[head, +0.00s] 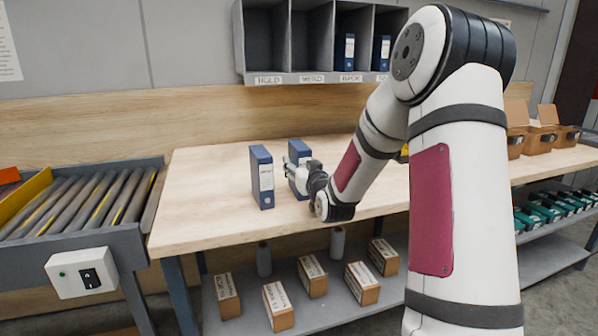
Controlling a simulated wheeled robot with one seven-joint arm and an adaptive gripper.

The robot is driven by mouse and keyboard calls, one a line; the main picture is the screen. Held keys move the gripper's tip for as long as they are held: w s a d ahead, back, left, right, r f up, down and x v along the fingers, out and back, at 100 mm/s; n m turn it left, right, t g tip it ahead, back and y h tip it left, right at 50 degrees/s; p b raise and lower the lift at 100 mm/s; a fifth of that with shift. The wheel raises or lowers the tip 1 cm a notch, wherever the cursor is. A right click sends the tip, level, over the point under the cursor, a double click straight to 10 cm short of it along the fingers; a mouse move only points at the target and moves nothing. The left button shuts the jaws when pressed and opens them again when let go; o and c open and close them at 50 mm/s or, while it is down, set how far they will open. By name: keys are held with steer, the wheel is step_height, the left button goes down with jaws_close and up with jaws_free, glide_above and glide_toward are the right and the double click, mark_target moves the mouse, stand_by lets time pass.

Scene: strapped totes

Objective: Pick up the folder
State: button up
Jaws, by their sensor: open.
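Two blue folders with white spine labels stand upright on the wooden table (205,200). The left folder (261,177) stands clear of my gripper. The right folder (300,150) is partly hidden behind my gripper (291,175). My gripper is at the front of the right folder, with its fingers pointing toward the folders. It is open. I cannot tell whether the fingers touch the right folder or are around it.
A grey wall rack (290,78) above the table holds two more blue folders (345,50). A roller conveyor (75,205) with a switch box is at left. Open cardboard boxes (540,138) stand at right. Small cartons (278,307) lie on the lower shelf. The table's left part is clear.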

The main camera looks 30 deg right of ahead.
steer(key=shift+x, duration=0.95)
jaws_close()
steer(key=shift+r, duration=0.1)
